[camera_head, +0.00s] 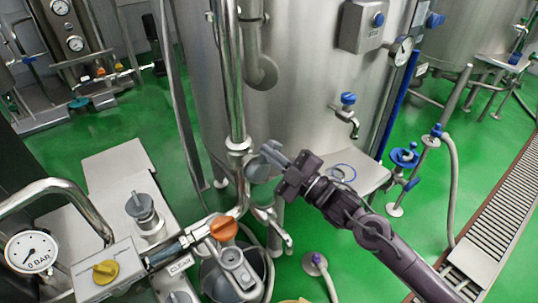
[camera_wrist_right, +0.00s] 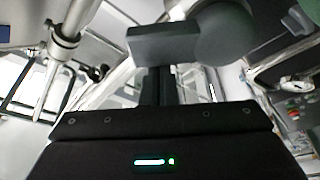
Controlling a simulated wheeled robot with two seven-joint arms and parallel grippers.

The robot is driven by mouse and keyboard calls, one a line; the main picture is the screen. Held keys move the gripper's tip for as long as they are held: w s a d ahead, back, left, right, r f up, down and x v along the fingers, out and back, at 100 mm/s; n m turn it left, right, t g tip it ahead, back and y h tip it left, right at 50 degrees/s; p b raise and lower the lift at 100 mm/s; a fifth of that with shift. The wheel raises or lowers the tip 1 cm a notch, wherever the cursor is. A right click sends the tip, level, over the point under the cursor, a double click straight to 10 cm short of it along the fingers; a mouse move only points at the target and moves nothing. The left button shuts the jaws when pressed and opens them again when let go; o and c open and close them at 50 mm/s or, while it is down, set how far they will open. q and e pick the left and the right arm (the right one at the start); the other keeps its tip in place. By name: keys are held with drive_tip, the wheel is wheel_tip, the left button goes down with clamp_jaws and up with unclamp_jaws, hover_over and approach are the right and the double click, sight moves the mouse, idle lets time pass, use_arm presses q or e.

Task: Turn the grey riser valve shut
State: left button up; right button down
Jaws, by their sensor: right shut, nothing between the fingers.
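The grey riser valve (camera_head: 258,168) sits at the foot of the vertical steel riser pipe, in front of the large tank. It has a round grey hub and a flat grey bar handle. In the right wrist view the grey handle (camera_wrist_right: 165,43) and its hub fill the top centre. My right gripper (camera_head: 284,170) is shut and empty, close against the valve's right side. In the right wrist view its dark fingers (camera_wrist_right: 160,85) reach up to the bar, which hides their tips. I cannot tell whether they touch. My left gripper is not in view.
A pressure gauge (camera_head: 32,252) stands at far left. A blue-handled tap (camera_head: 348,100) projects from the tank.

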drive_tip(key=d+f+m+t+h, duration=0.1)
drive_tip(key=m, duration=0.2)
drive_tip(key=w+d+f+m+t+b, duration=0.1)
drive_tip(key=m, duration=0.3)
drive_tip(key=w+d+f+m+t+h, duration=0.1)
drive_tip(key=m, duration=0.3)
drive_tip(key=shift+t+h, duration=0.3)
drive_tip(key=shift+t, duration=0.1)
drive_tip(key=shift+w+d+f+b, duration=0.1)
drive_tip(key=shift+f+b, duration=0.2)
drive_tip(key=shift+b, duration=0.05)
